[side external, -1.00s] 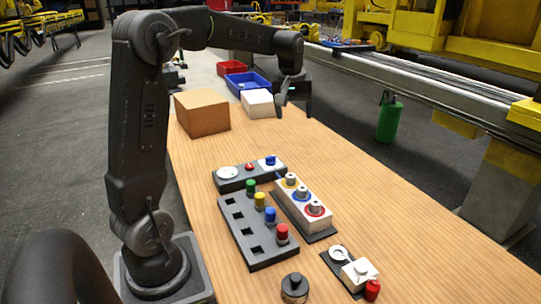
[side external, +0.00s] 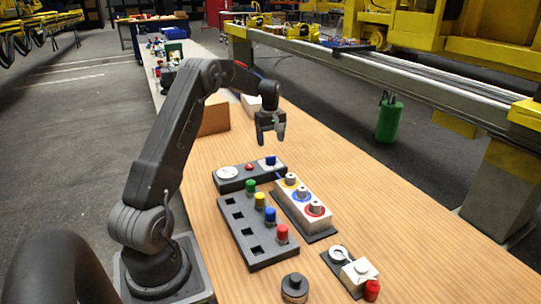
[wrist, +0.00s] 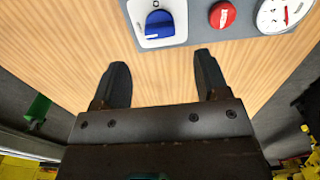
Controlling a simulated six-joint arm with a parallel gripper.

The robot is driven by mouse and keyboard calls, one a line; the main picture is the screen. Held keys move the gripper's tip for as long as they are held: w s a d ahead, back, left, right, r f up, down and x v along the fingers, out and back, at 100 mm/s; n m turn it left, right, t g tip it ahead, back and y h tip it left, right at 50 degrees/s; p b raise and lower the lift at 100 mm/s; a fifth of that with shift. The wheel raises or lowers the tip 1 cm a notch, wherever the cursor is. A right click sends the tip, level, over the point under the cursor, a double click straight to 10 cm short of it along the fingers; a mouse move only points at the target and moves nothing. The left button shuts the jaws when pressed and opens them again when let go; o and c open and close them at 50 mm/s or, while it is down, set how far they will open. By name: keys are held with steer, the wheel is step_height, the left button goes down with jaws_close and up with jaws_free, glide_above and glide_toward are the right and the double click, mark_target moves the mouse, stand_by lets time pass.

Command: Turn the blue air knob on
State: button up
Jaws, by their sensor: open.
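The blue air knob (side external: 270,160) sits on a white plate at the right end of a grey panel (side external: 236,182). My gripper (side external: 271,142) hangs above the table just behind the panel, fingers pointing down, apart from the knob. In the wrist view my gripper (wrist: 164,80) is open and empty, with bare wood between its fingers.
The panel also carries a red button (wrist: 222,15) and a white gauge (wrist: 280,12). A grey rack (side external: 240,232) with coloured pegs and a white block with ringed posts (side external: 303,203) stand in front. A cardboard box (side external: 214,117) is behind my arm.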

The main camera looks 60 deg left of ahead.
mark_target(271, 160)
step_height(271, 160, down, 7)
steer(key=shift+r, duration=0.15)
steer(key=c, duration=0.9)
